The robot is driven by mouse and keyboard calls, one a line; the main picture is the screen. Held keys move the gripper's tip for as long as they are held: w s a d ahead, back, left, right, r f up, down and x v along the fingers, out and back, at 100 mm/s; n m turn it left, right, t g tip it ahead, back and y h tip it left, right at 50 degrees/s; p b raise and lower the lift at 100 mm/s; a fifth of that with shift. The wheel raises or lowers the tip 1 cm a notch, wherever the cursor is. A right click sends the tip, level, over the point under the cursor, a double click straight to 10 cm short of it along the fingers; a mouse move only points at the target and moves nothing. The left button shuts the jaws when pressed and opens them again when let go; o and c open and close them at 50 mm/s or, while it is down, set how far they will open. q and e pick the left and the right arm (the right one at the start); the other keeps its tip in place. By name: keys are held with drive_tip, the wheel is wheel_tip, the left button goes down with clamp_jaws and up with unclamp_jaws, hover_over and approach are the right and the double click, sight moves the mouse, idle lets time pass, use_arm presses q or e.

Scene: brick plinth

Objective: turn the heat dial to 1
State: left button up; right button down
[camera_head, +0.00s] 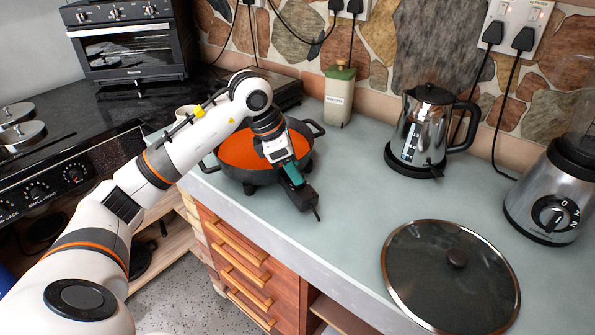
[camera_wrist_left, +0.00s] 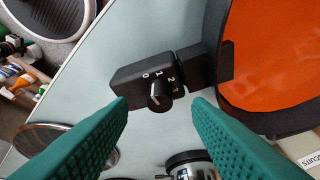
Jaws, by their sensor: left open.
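The heat dial (camera_wrist_left: 159,96) is a small black knob on the black control box (camera_wrist_left: 140,77) of the pan. White marks 0, 1, 2 and a partly hidden further one curve around its far side. I cannot tell for sure which mark it points to. In the head view the box (camera_head: 307,200) sticks out from the front right of the orange electric pan (camera_head: 240,150). My left gripper (camera_head: 293,174) is open above the box. In the wrist view its teal fingers (camera_wrist_left: 160,104) stand on either side of the dial, with gaps. My right gripper is not in view.
A glass lid (camera_head: 420,275) lies at the front right of the counter. A coffee pot (camera_head: 418,135), a blender (camera_head: 555,200) with its own dial, and a biscuit canister (camera_head: 339,97) stand behind. The stove (camera_head: 70,165) is at left. The counter right of the box is clear.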

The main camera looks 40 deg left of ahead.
use_arm(q)
drive_tip(key=shift+x, duration=0.95)
drive_tip(key=shift+w+f, duration=0.1)
drive_tip(key=shift+f, duration=0.25)
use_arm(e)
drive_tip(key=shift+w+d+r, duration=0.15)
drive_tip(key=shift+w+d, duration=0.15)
use_arm(q)
clamp_jaws()
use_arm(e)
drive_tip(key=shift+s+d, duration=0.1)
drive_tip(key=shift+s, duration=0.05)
use_arm(q)
drive_tip(key=shift+m, duration=0.4)
drive_tip(key=m+g, duration=0.1)
drive_tip(key=m, duration=0.1)
drive_tip(key=shift+w+a+r+m+h, duration=0.1)
drive_tip(key=shift+m+h, duration=0.2)
drive_tip(key=shift+h, duration=0.1)
drive_tip(key=shift+w+m+g+h+b, duration=0.15)
drive_tip(key=shift+m+g, duration=0.35)
drive_tip(key=shift+m, duration=0.6)
drive_tip(key=shift+s+m+g+h+b, duration=0.15)
drive_tip(key=shift+m+g, duration=0.35)
drive_tip(key=shift+m, duration=0.6)
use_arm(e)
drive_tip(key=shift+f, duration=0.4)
use_arm(q)
drive_tip(key=shift+w, duration=0.1)
